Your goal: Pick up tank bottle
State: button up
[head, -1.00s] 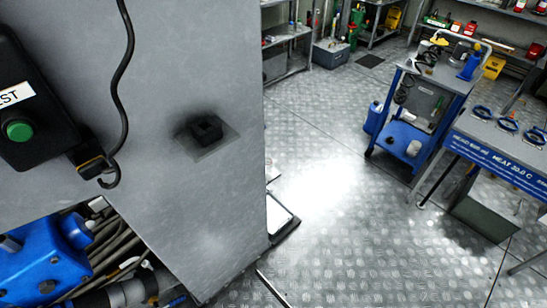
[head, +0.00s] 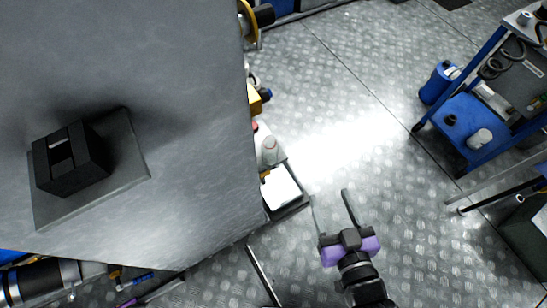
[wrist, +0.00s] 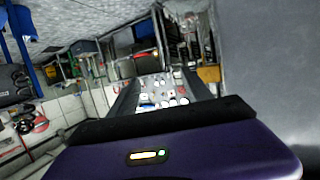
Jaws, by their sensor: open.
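My gripper (head: 332,198) is in the lower middle of the head view, above the metal floor. Its two thin fingers are apart, with nothing visible between them. A blue bottle-like container (head: 438,82) stands by the blue cart at the right, well away from my gripper. A small pale bottle (head: 270,150) stands by the grey cabinet's edge, left of and beyond my gripper. I cannot tell which of these is the tank bottle. The wrist view is filled low down by my purple gripper body, with no tank bottle clearly identifiable.
A large grey cabinet (head: 190,60) blocks the left side. A tray with a white sheet (head: 281,187) lies at its foot. The blue cart (head: 466,137) holds a white container (head: 480,139) on its lower shelf. Patterned metal floor (head: 380,150) lies open between cabinet and cart.

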jog(key=w+a+f+n+y+b, duration=0.1)
jog(key=w+a+f+b, duration=0.3)
jog(key=w+a+f, duration=0.25)
jog(key=y+b, duration=0.1)
jog(key=b, duration=0.2)
send_near(271, 146)
jog(key=w, duration=0.4)
jog(key=shift+w+a+f+n+g+b, duration=0.35)
jog(key=shift+w+a+f, duration=0.35)
jog(key=shift+w+a, duration=0.25)
jog(key=shift+b+x, duration=0.45)
jog(key=shift+x, duration=2.25)
jog(key=shift+a, duration=0.15)
grip_shut()
